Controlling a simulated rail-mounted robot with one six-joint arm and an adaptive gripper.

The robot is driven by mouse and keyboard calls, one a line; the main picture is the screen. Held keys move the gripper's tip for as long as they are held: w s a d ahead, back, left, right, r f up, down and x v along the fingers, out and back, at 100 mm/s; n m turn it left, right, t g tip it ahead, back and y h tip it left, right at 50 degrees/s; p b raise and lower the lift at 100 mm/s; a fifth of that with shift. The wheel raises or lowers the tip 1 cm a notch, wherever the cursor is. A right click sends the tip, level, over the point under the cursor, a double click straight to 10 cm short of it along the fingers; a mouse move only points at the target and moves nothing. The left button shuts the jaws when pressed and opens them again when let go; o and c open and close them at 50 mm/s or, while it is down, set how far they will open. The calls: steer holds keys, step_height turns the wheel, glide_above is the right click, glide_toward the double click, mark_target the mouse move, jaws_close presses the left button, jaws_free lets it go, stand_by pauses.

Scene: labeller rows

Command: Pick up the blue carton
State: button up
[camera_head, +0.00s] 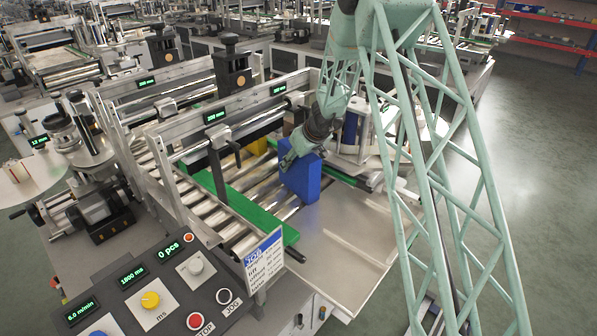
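The blue carton (301,180) stands upright at the right end of the roller conveyor, beside the green belt strip. My gripper (293,158) reaches down to the carton's top from above. One finger shows against its upper left edge. The other finger is hidden, so I cannot tell whether the gripper is closed on the carton. I also cannot tell whether the carton rests on the surface or is slightly raised.
A yellow object (258,147) lies behind the carton on the conveyor. A metal frame (215,120) with displays spans the rollers to the left. A control panel (150,290) and a sign (264,262) stand in front. The metal plate (335,235) at the right is bare.

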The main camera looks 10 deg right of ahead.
steer(key=c, duration=0.6)
steer(key=shift+r, duration=0.25)
steer(key=shift+s+a+r+b, duration=0.85)
steer(key=shift+s+b, duration=0.65)
steer(key=shift+s, duration=1)
steer(key=shift+s+a+r+b, duration=0.8)
steer(key=shift+s+b, duration=0.65)
steer(key=shift+s, duration=1.1)
steer(key=shift+s+a+r+b, duration=0.6)
steer(key=shift+s+a+b, duration=0.65)
steer(key=shift+s, duration=1.25)
steer(key=shift+d, duration=0.25)
